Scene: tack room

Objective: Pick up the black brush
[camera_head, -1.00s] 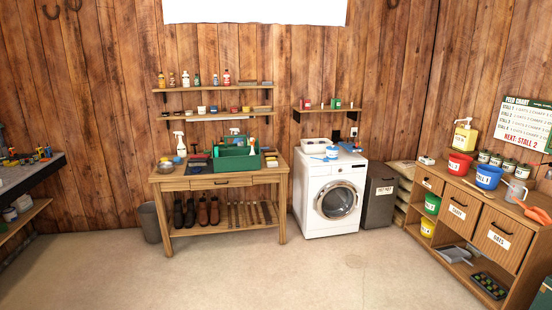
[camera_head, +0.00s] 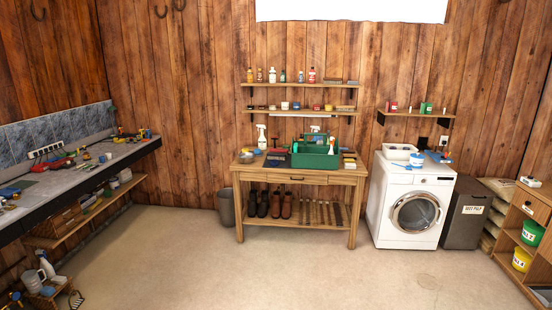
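I cannot make out a black brush for certain in the head view. A wooden table (camera_head: 338,176) stands at the back wall with a green tote (camera_head: 318,160) and small items on it, too small to tell apart. A dark item (camera_head: 276,160) lies left of the tote. Several long brown and dark pieces stand on the table's lower shelf, right of the boots (camera_head: 286,207); I cannot tell what they are. Neither of my grippers is in view.
A long workbench (camera_head: 84,178) with tools runs along the left wall. A washing machine (camera_head: 408,200) and a dark bin (camera_head: 465,212) stand right of the table. A grey bucket (camera_head: 226,206) stands at its left. The floor (camera_head: 270,270) in front is clear.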

